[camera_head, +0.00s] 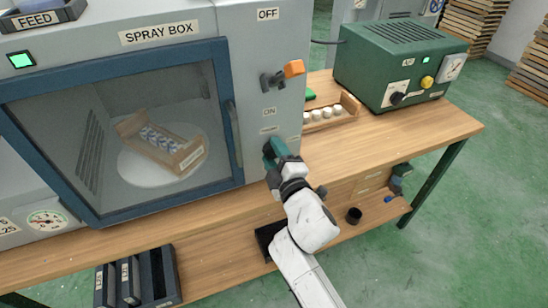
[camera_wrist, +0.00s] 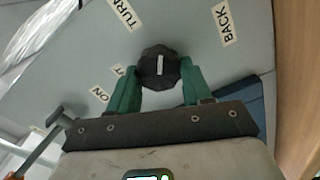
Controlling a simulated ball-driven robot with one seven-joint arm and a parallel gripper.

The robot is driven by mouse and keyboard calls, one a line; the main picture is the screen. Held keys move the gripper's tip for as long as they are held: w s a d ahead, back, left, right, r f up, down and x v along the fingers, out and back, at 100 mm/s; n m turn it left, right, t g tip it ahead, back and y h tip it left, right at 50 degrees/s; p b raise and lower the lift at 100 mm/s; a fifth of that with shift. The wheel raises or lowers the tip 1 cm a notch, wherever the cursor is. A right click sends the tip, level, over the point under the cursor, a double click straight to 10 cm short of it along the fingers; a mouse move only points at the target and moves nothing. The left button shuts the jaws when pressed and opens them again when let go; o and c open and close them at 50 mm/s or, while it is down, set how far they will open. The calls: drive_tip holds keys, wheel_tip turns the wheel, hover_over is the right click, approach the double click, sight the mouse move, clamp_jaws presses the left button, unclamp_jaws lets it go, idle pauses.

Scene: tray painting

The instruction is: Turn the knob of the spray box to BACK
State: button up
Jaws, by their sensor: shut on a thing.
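The grey spray box (camera_head: 250,45) stands on the bench at the left in the head view. Its knob is hidden there behind my gripper (camera_head: 275,152), which is at the lower right of the box's front. In the wrist view, the dark faceted knob (camera_wrist: 158,68) with a white mark sits between the green fingers of my gripper (camera_wrist: 158,82), shut on it. The mark runs nearly upright in the picture, between the TURN label (camera_wrist: 126,14) and the BACK label (camera_wrist: 225,24), not in line with BACK. Another label at the left finger is partly covered.
An orange-handled lever (camera_head: 293,68) sits above, between the OFF and ON labels. Behind the closed blue-framed door (camera_head: 222,110), a tray (camera_head: 190,160) lies on a white disc. A green box (camera_head: 385,65) and a tray of white cups (camera_head: 350,103) stand at right. The bench (camera_head: 420,130) is clear in front.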

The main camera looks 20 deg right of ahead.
drive_tip(key=m+b, duration=0.1)
drive_tip(key=m, duration=0.1)
drive_tip(key=m+b, duration=0.2)
drive_tip(key=m, duration=0.1)
drive_tip(key=shift+d+f+m, duration=0.1)
drive_tip(key=shift+f+m, duration=0.15)
drive_tip(key=shift+m, duration=0.05)
drive_tip(key=m+b, duration=0.2)
drive_tip(key=m, duration=0.3)
drive_tip(key=shift+d+r+b, duration=0.1)
drive_tip(key=shift+b, duration=0.2)
drive_tip(key=o, duration=1)
drive_tip(key=shift+r, duration=0.2)
drive_tip(key=shift+o, duration=0.2)
drive_tip(key=shift+s, duration=0.1)
drive_tip(key=s, duration=1)
drive_tip(key=shift+s+b, duration=0.3)
drive_tip(key=shift+s, duration=0.05)
